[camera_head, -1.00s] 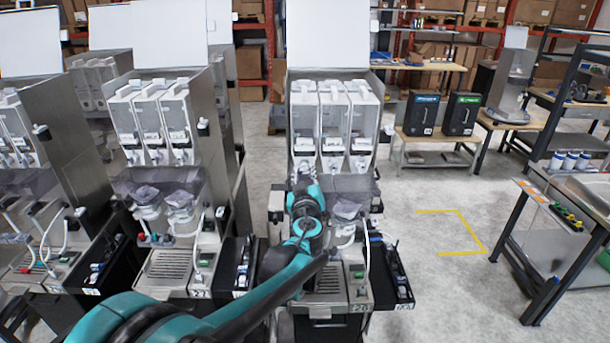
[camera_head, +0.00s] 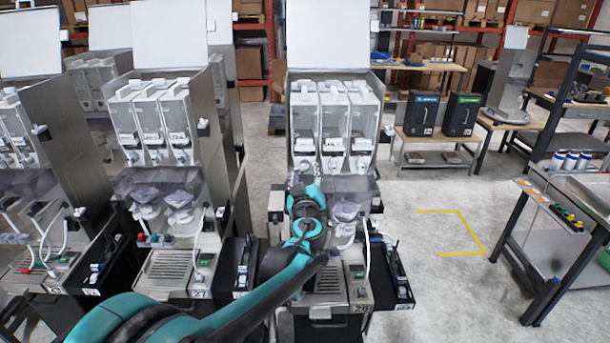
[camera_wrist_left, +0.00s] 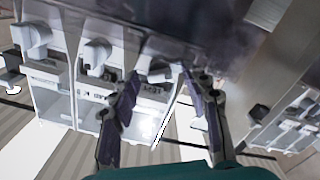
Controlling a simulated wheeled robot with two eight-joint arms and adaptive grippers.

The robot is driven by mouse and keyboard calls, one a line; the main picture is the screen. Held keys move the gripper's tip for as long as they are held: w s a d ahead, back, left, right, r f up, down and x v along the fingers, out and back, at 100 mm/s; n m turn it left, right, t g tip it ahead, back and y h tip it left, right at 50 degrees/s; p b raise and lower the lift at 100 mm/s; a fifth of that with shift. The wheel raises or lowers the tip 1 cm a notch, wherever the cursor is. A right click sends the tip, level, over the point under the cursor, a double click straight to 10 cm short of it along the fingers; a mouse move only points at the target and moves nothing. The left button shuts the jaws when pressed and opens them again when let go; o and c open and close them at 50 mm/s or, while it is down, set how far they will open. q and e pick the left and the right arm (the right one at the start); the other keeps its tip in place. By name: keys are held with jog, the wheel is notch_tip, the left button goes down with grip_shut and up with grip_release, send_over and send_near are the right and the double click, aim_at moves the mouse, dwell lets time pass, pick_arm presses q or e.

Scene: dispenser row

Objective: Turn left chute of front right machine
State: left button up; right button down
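The front right machine (camera_head: 331,88) stands in the middle of the head view with three clear-fronted canisters side by side. My left arm reaches up in front of it, and my left gripper (camera_head: 299,182) is just below the left canister (camera_head: 304,125). The left chute is hidden or too small to tell there. The wrist view appears upside down, with several white chutes along the canisters. The rightmost chute (camera_wrist_left: 155,66) lies between the tips of my left gripper (camera_wrist_left: 160,74). The fingers are apart; contact cannot be told. My right gripper is not in view.
Below the canisters are a smoky mixing bowl (camera_head: 345,207) and a drip tray (camera_head: 328,281). A similar machine (camera_head: 150,125) stands close on the left. The floor right of the front right machine, around a yellow marking (camera_head: 462,254), is clear.

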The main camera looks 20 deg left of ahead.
pick_arm(q)
jog(key=v, duration=1.2)
jog(key=s+a+f+m+g+b, duration=0.1)
jog(key=s+a+f+g+b, duration=0.25)
jog(key=s+f, duration=0.35)
jog(key=s+a+f+m+g+b, duration=0.2)
jog(key=s+a+f+g+b, duration=0.15)
jog(key=s+f, duration=0.4)
jog(key=s+d+f+m+g+h+b, duration=0.1)
jog(key=s+d+f+m+h+b, duration=0.1)
jog(key=s+f, duration=0.3)
jog(key=s+d+f+m+g+h+b, duration=0.2)
jog(key=s+d+f+m+h, duration=0.1)
jog(key=f, duration=0.6)
jog(key=shift+s+d+m, duration=0.45)
jog(key=shift+s+m, duration=0.15)
jog(key=shift+s, duration=0.55)
